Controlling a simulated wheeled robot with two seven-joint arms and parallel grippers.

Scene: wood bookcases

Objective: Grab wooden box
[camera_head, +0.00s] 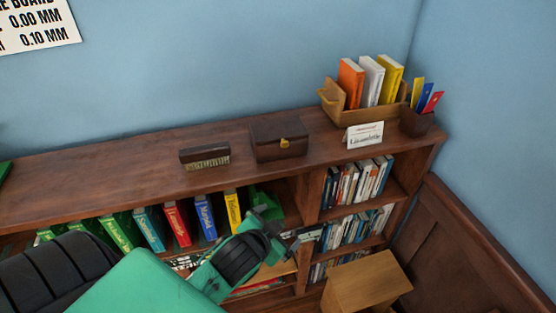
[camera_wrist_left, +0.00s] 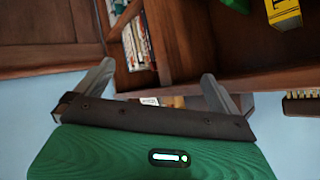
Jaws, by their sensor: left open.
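A dark brown wooden box (camera_head: 279,139) with a gold clasp stands closed on top of the bookcase, right of a brush (camera_head: 205,156). My left gripper (camera_head: 306,236) is in front of the bookcase, lower than the box and apart from it. In the left wrist view its two fingers (camera_wrist_left: 158,71) are spread with nothing between them, facing the shelves. I cannot clearly make out the dark box there; the gripper body covers much of that area. My right gripper is not in view.
A wooden holder (camera_head: 337,107) with books, a small sign (camera_head: 364,135) and a pen cup (camera_head: 416,122) stand right of the box. Coloured books fill the upper shelf. A light wood block (camera_head: 366,283) stands below right. The bookcase top (camera_head: 90,177) is clear at left.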

